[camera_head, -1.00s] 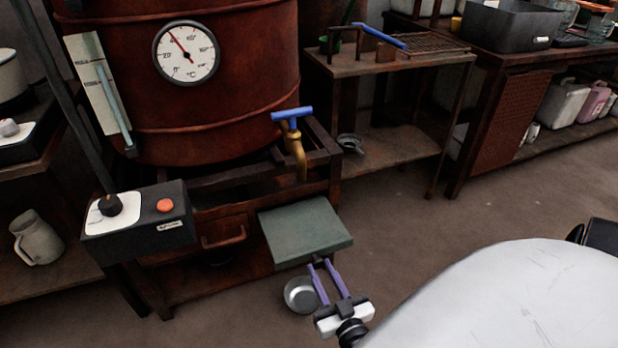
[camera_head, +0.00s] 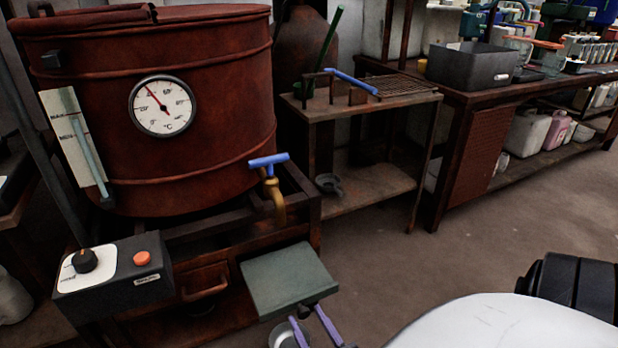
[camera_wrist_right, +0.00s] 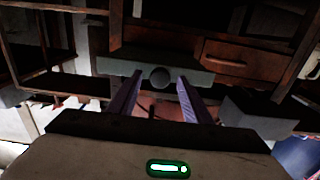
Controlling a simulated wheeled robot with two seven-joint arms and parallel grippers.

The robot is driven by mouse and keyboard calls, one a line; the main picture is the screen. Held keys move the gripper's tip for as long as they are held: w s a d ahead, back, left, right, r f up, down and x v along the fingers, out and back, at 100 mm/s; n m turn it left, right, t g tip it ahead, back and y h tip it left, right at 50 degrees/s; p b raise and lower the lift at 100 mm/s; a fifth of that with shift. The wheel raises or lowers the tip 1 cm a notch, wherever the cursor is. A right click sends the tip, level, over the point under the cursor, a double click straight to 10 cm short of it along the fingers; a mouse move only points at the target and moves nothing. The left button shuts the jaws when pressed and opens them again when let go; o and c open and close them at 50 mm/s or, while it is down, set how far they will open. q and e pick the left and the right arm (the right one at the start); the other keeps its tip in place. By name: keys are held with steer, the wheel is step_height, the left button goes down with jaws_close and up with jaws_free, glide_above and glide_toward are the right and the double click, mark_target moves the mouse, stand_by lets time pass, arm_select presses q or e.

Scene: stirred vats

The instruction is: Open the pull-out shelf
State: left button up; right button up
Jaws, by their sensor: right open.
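The pull-out shelf (camera_head: 288,279) is a flat grey-green board that juts from the front of the vat's wooden stand, below the brass tap. Its front edge and round dark knob (camera_wrist_right: 160,77) face me in the right wrist view. My right gripper (camera_head: 304,314) is at the shelf's front edge, with its purple fingers pointing at it. In the wrist view the open fingers (camera_wrist_right: 159,82) stand on either side of the knob, with gaps showing. I cannot tell whether they touch the shelf. My left gripper is out of view.
The tap (camera_head: 273,195) with its blue handle hangs above the shelf. A control box (camera_head: 113,277) is to the left, and a drawer (camera_head: 205,285) sits beside the shelf. A metal bowl (camera_head: 281,336) is below. Open floor lies to the right.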

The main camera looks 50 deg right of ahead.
arm_select(q)
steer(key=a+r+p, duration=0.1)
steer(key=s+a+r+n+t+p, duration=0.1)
steer(key=p, duration=0.1)
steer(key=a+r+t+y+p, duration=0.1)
steer(key=p, duration=0.1)
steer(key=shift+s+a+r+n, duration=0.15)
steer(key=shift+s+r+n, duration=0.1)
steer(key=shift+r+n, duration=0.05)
arm_select(e)
step_height(320, 180, up, 10)
steer(key=shift+f, duration=0.15)
